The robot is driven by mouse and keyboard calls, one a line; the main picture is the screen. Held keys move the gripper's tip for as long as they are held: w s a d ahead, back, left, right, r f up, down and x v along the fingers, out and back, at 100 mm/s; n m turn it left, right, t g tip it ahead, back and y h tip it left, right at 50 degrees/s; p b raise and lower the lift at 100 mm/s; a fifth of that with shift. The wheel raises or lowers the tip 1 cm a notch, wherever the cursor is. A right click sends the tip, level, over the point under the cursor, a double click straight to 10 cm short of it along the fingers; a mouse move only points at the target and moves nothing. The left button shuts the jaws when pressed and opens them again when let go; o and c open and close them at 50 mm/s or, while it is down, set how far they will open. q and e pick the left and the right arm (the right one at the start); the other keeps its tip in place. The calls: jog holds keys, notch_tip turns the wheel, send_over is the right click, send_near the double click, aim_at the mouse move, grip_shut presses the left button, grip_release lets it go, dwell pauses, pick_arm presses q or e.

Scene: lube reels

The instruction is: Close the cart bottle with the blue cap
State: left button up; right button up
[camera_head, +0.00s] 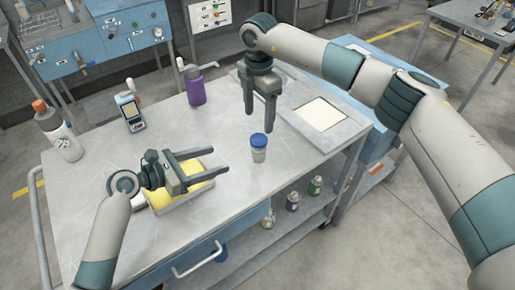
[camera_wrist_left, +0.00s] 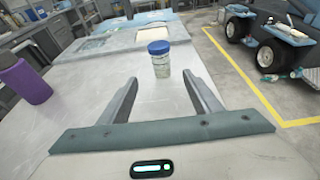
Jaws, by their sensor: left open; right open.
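A small clear bottle (camera_head: 259,155) with a blue cap (camera_head: 258,140) stands upright on the cart top. The cap sits on the bottle's mouth; I cannot tell how tight it is. In the left wrist view the bottle (camera_wrist_left: 161,67) and blue cap (camera_wrist_left: 158,47) stand ahead, beyond the fingertips. My left gripper (camera_head: 220,161) is open and empty, to the left of the bottle with its fingers pointing toward it. My right gripper (camera_head: 259,122) is open, pointing down just above and behind the cap, apart from it as far as I can see.
The metal cart top (camera_head: 110,180) also holds a yellow sponge in a tray (camera_head: 186,193), a white bottle with an orange cap (camera_head: 58,132), a handheld device (camera_head: 130,112), a purple bottle (camera_head: 195,86) and a pale panel (camera_head: 320,114). Several small bottles (camera_head: 292,200) stand on the lower shelf.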

aim_at(253, 149)
pick_arm(q)
jog(key=shift+s+r, duration=0.1)
jog(key=shift+d, duration=0.1)
jog(key=x, duration=1.7)
jog(key=shift+d, duration=0.1)
jog(key=shift+c, duration=0.2)
grip_shut()
